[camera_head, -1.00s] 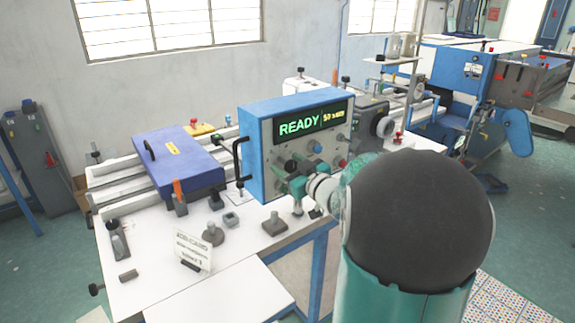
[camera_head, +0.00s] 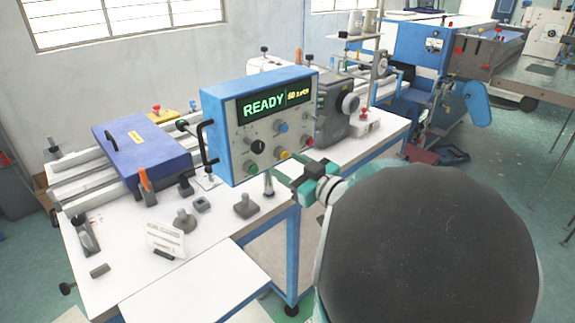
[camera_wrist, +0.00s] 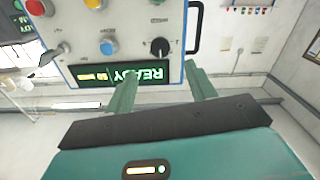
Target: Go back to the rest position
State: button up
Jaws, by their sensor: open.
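My gripper (camera_head: 291,174) is green and stands in front of the lower right of the blue control box (camera_head: 228,144), with a gap that is hard to judge in the head view. In the wrist view the two fingers of my gripper (camera_wrist: 161,88) are spread apart with nothing between them. The control box (camera_wrist: 125,45) appears upside down there, beyond the fingertips. Its screen (camera_head: 273,102) reads READY in green. The panel has a black knob (camera_head: 257,146) and several coloured buttons. My dark arm joint hides the lower right of the head view.
A white workbench (camera_head: 115,268) with a blue frame carries a blue-lidded case (camera_head: 150,165), a small white sign (camera_head: 165,240) and several small grey fixtures. A grey machine (camera_head: 333,110) stands right of the box. Green floor (camera_head: 525,180) is open at the right.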

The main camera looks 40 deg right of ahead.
dwell(0.3)
jog(key=w+a+r+m+g+h, duration=0.2)
jog(key=w+a+h, duration=0.1)
jog(key=w+h, duration=0.15)
jog(key=s+a+f+g+y, duration=0.2)
jog(key=s+a+g, duration=0.3)
jog(key=a, duration=0.7)
jog(key=s+a+f+g+y, duration=0.2)
jog(key=s+a+g, duration=0.3)
jog(key=s+a, duration=0.5)
jog(key=a+f, duration=0.1)
jog(key=a, duration=0.2)
jog(key=shift+f, duration=0.4)
